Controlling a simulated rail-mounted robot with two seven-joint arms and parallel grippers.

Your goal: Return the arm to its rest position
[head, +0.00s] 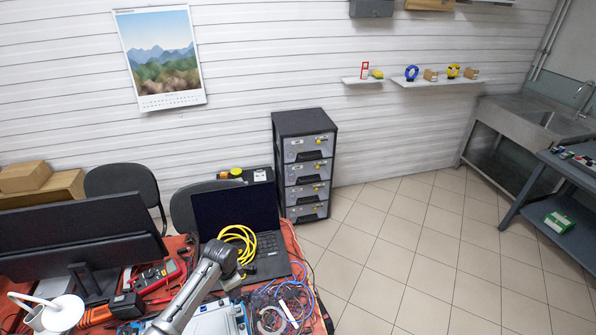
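A grey arm of mine reaches up from the bottom edge over the cluttered table (318,325), in front of the open laptop (236,208). Its dark upper end is beside a coiled yellow hose or cable (240,242) that lies on the laptop. I cannot tell whether they touch. No gripper fingers show on this arm, and I cannot tell which arm it is. My other arm does not show.
Chairs (122,180) are at the back left. Tiled floor (400,240) lies clear to the right, before a steel sink (530,120) and workbench (560,215).

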